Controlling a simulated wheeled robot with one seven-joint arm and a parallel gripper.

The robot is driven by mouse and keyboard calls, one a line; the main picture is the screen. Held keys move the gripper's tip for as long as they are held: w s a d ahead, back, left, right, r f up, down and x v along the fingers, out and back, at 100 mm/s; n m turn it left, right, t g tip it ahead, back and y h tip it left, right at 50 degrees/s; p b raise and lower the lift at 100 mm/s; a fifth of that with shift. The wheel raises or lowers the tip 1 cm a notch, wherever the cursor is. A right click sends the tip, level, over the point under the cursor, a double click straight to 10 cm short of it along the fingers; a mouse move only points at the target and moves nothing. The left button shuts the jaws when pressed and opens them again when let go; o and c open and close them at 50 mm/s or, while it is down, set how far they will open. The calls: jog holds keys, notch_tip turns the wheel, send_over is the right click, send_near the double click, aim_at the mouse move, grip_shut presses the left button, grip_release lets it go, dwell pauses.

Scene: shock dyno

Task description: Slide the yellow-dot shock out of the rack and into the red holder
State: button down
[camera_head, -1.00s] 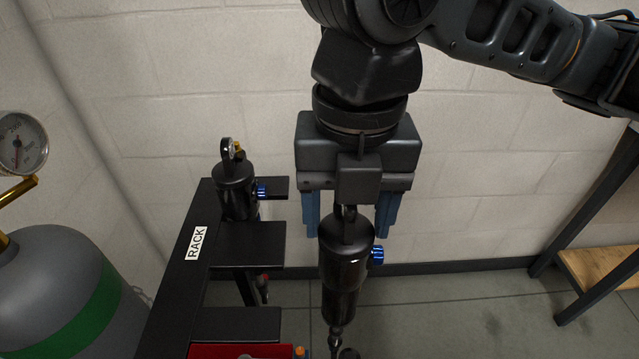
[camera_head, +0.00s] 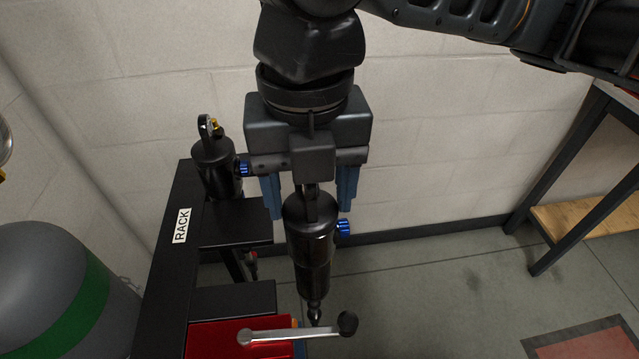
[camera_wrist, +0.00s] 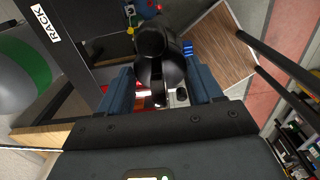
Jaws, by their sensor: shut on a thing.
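My gripper (camera_head: 309,198) is shut on a black shock (camera_head: 310,240) with a blue knob. The shock hangs upright below the fingers, in the open to the right of the rack (camera_head: 168,255), apart from its arms. No coloured dot can be made out on the held shock. In the wrist view its black body (camera_wrist: 158,70) sits between the blue fingers. The red holder (camera_head: 218,342) is at the bottom of the head view, partly cut off. The shock's lower rod end appears near the holder's lever (camera_head: 298,332); whether they touch cannot be told.
Another black shock (camera_head: 215,168) with a gold fitting stands in the rack's far slot, close left of my gripper. A grey gas cylinder (camera_head: 60,290) with a green band is at left. A wall is behind; a wooden-shelved bench (camera_head: 585,218) stands right.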

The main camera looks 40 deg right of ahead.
jog(key=w+a+f+b, duration=0.1)
jog(key=w+a, duration=0.6)
jog(key=a, duration=0.3)
jog(key=shift+a, duration=0.2)
dwell(2.4)
jog(key=shift+f, duration=0.1)
dwell(0.3)
jog(key=shift+c, duration=0.5)
grip_release()
jog(key=shift+s+f, duration=0.1)
notch_tip(320, 180, up, 8)
